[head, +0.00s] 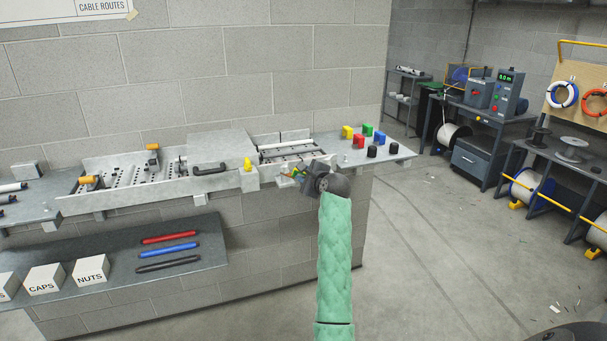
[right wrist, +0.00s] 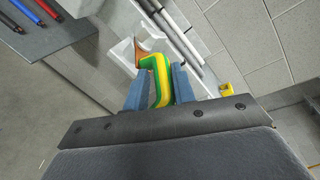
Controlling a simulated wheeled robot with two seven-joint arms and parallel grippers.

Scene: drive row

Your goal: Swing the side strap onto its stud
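A yellow-and-green strap piece (right wrist: 158,80) with an orange part at its far end stands between my right fingers in the right wrist view. It shows small at the bench's front edge in the head view (head: 289,172). My right gripper (right wrist: 160,90) has its two blue fingers on either side of this piece, with almost no gap, and looks closed on it. In the head view my right gripper (head: 301,174) is partly hidden by its own wrist. I cannot make out the stud. My left gripper is not in view.
The bench holds a perforated tray (head: 135,178), a grey cover with a black handle (head: 210,169) and a yellow knob (head: 247,164). Coloured blocks (head: 359,141) and black caps stand right of the gripper. A lower shelf (head: 120,262) carries rods and labelled boxes.

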